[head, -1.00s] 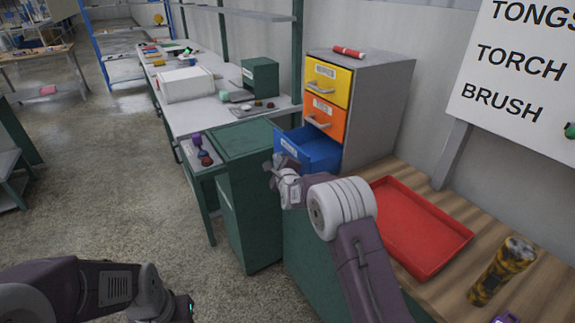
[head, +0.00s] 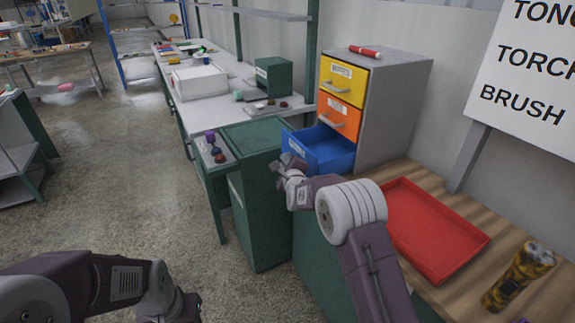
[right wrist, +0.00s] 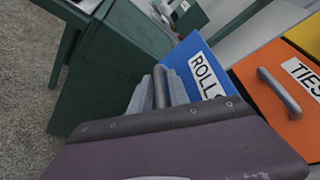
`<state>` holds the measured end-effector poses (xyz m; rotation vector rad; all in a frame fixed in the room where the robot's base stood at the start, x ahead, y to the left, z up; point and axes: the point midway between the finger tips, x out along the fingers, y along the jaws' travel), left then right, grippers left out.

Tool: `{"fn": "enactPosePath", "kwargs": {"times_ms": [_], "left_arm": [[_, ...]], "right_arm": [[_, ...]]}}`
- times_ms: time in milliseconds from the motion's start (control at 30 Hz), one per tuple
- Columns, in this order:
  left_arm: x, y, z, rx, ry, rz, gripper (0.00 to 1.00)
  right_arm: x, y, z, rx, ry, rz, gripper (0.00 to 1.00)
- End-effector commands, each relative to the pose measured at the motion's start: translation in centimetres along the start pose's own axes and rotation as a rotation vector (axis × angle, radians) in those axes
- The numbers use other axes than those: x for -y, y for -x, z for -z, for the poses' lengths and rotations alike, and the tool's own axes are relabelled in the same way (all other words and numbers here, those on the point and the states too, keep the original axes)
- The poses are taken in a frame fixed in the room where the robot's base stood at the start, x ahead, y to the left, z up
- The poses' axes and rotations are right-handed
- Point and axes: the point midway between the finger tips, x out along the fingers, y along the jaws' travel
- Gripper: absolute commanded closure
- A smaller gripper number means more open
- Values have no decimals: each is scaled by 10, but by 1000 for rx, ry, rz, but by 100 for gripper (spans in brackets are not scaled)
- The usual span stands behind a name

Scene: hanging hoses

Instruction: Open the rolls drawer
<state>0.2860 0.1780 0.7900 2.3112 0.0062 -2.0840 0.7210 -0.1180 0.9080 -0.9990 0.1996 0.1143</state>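The rolls drawer (head: 322,147) is the blue bottom drawer of a grey cabinet (head: 392,105), and it stands well out from the cabinet. Its front, labelled "ROLL…", shows in the right wrist view (right wrist: 198,62); the label's end is partly hidden. My right gripper (head: 287,166) is at the drawer's front.
The yellow drawer (head: 343,82) and orange "TIES" drawer (head: 338,118) above are shut. A red marker (head: 365,52) lies on the cabinet. A red tray (head: 435,232) and a patterned torch (head: 518,277) are on the wooden worktop. A green cabinet (head: 256,190) stands close beside the drawer.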

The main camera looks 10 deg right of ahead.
Motion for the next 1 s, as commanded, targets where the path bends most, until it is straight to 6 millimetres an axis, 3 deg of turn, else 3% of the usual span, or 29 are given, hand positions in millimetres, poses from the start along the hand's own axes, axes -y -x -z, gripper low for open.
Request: {"fn": "enactPosePath", "kwargs": {"times_ms": [600,1000], "left_arm": [[0,-4,0,0,0,0,64],[0,-4,0,0,0,0,64]], "right_arm": [[-1,84,-1,1,0,-1,78],[-1,89,0,-1,6,-4,78]]}}
